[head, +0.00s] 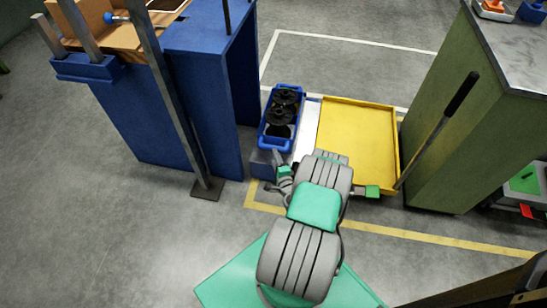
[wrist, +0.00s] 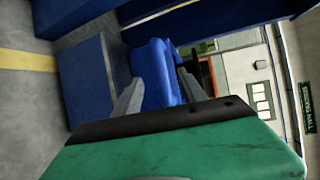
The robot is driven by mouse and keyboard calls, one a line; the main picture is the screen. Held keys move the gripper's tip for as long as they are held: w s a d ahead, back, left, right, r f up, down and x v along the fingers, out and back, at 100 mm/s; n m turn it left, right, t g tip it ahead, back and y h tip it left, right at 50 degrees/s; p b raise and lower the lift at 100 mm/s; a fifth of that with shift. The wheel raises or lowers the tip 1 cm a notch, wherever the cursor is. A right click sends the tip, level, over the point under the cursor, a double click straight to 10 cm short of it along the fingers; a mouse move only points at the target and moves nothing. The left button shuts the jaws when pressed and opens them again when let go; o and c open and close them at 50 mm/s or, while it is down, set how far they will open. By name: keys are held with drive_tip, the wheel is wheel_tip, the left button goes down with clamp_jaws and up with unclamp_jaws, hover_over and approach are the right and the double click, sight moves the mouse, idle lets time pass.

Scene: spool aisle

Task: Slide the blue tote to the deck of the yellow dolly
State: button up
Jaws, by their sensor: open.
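The blue tote (head: 272,142) holds black spools and sits on a low stand (head: 262,164), left of the yellow dolly. The yellow dolly (head: 357,145) has an empty, rimmed deck. A pale metal strip (head: 307,130) lies between tote and deck. My gripper (head: 279,160) is at the tote's near end. In the wrist view, my gripper (wrist: 160,92) is open, with one finger on each side of a blue part of the tote (wrist: 156,70). I cannot tell whether the fingers touch it. My arm hides the deck's near left corner.
A tall blue rack (head: 205,90) with a grey post stands close on the left. A green cabinet (head: 450,110) stands close right of the dolly, whose black-gripped handle (head: 460,95) leans up before it. Yellow and white lines mark the floor. Open floor lies behind the dolly.

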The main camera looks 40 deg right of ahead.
sight(270, 147)
drive_tip(key=b+x, duration=0.2)
drive_tip(key=x, duration=0.4)
drive_tip(key=shift+w+f, duration=0.2)
drive_tip(key=shift+w, duration=0.1)
drive_tip(key=shift+w+d+b, duration=0.3)
drive_tip(key=shift+w+b, duration=0.05)
drive_tip(key=shift+w, duration=0.2)
clamp_jaws()
idle(0.7)
